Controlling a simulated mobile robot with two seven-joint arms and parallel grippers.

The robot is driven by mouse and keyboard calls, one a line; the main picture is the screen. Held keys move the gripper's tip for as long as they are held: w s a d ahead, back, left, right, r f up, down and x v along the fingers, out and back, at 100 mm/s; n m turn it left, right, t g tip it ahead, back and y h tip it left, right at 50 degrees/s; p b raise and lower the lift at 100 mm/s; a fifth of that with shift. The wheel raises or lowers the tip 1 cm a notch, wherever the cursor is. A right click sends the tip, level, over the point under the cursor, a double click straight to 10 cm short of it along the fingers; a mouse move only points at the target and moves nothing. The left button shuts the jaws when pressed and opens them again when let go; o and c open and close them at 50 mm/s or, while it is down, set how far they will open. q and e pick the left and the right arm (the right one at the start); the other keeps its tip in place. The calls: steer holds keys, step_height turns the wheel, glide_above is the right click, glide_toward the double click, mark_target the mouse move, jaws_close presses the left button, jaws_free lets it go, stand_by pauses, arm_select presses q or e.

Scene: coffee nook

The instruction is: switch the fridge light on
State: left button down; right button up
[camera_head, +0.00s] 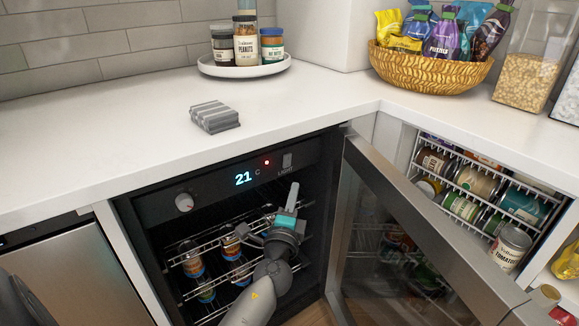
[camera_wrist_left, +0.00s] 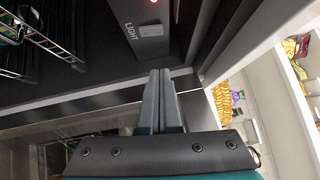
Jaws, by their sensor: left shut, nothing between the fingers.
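The fridge (camera_head: 222,192) stands under the counter with its glass door (camera_head: 385,240) swung open to the right. Its dark top panel carries a small light switch (camera_head: 287,160), marked LIGHT, near the right end. The switch also shows at the top of the left wrist view (camera_wrist_left: 150,30). My left gripper (camera_head: 292,188) is shut and empty, its fingertips just below the switch and apart from it. In the left wrist view the closed fingers (camera_wrist_left: 160,75) point up toward the switch. My right gripper is not in view.
A knob (camera_head: 184,202), a blue 21 display (camera_head: 243,179) and a red indicator light (camera_head: 267,162) are on the same panel. Wire racks with cans (camera_head: 191,262) are behind my left arm. The open door's metal frame (camera_head: 440,230) stands close on the right.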

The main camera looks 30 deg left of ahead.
mark_target(287, 160)
arm_select(q)
steer(key=shift+w+a+r+b, duration=0.2)
steer(key=shift+w+a, duration=0.85)
steer(key=shift+w, duration=0.25)
steer(key=shift+w+a+r+b, duration=0.15)
steer(key=shift+w+a+r, duration=0.1)
steer(key=shift+w+a, duration=0.95)
steer(key=shift+w+a+r+b, duration=0.2)
steer(key=shift+w+a, duration=0.7)
steer(key=shift+w, duration=0.5)
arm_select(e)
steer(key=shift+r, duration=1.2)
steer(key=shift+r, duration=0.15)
